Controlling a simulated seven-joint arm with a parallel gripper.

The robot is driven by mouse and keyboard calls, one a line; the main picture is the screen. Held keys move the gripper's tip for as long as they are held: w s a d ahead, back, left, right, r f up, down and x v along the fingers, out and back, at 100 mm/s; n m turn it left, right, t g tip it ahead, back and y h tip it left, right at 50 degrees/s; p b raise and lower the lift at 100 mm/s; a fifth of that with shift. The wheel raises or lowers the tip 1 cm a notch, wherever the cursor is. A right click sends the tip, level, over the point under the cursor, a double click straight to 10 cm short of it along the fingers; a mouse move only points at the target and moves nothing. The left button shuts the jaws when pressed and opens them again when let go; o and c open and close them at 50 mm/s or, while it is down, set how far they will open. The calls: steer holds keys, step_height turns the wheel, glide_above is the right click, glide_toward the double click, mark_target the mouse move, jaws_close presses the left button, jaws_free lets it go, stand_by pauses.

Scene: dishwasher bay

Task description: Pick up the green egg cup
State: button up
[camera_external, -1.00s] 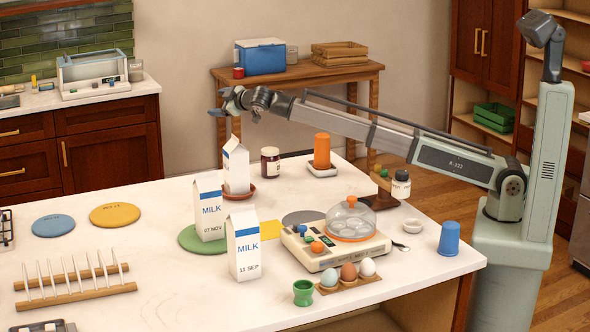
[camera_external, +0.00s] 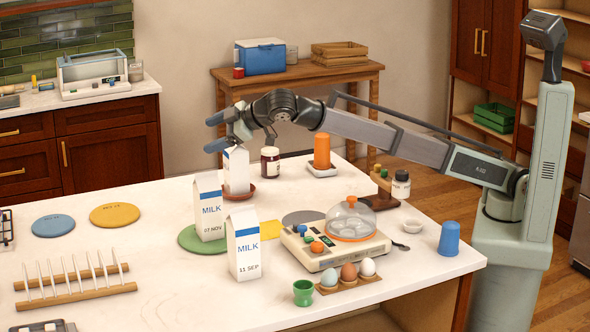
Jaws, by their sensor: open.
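The green egg cup (camera_external: 303,293) stands upright and empty near the front edge of the white counter, just left of a wooden egg holder. My gripper (camera_external: 211,132) is open and empty. It is in the air above the back of the counter, over the rear milk carton (camera_external: 236,170), well behind and above the egg cup. In this view nothing covers the egg cup.
Milk cartons (camera_external: 244,246) stand behind and left of the cup. The wooden holder (camera_external: 348,283) with eggs is close on its right. An egg cooker (camera_external: 335,250) with a clear dome is behind.

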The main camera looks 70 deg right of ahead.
steer(key=s+a+g+y, duration=0.1)
steer(key=s+a, duration=0.5)
steer(key=n+g+y, duration=0.2)
steer(key=n+g, duration=0.3)
steer(key=g, duration=0.6)
glide_above(303, 293)
steer(key=d, duration=0.6)
step_height(303, 293, down, 17)
steer(key=x, duration=0.8)
steer(key=shift+s+f, duration=0.15)
steer(key=shift+f, duration=0.15)
steer(key=shift+d+x, duration=0.2)
steer(key=shift+x, duration=2.35)
steer(key=shift+f, duration=0.1)
